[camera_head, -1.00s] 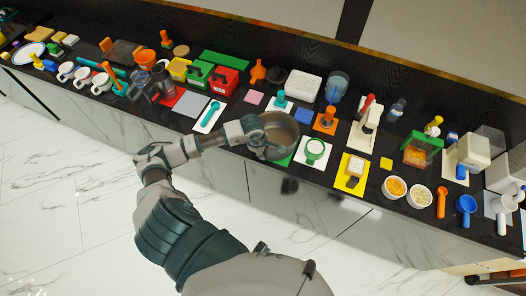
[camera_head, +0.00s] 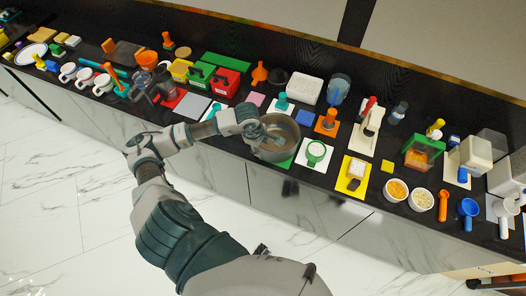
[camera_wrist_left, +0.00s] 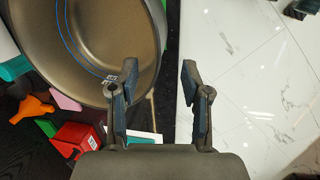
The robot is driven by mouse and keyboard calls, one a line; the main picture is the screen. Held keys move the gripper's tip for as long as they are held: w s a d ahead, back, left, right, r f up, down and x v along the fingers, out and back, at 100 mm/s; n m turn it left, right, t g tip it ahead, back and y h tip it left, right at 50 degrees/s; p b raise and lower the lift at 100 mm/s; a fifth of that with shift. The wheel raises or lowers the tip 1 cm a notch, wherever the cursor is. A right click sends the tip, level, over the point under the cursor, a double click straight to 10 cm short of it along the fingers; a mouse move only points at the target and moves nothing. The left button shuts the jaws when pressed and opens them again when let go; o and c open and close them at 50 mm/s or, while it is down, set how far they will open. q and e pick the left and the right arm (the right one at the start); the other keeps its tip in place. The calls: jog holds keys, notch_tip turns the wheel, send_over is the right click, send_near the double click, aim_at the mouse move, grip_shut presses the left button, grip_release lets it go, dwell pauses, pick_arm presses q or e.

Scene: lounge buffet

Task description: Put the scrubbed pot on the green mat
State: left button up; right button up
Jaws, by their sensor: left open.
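The pot (camera_head: 287,132) is a wide grey metal pot with a brownish inside, upright on the counter. The green mat (camera_head: 285,163) shows as a small strip under the pot's front edge; the pot hides the rest. My left gripper (camera_head: 266,140) is at the pot's left front rim. In the left wrist view my left gripper (camera_wrist_left: 160,75) is open with nothing between its fingers. The pot (camera_wrist_left: 95,45) lies to the left there, with one fingertip overlapping its rim in the picture. My right gripper is not in view.
The dark counter (camera_head: 330,185) is crowded. The marble floor (camera_head: 60,200) in front is clear.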

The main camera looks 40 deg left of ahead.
pick_arm(q)
jog(key=shift+v, duration=2.2)
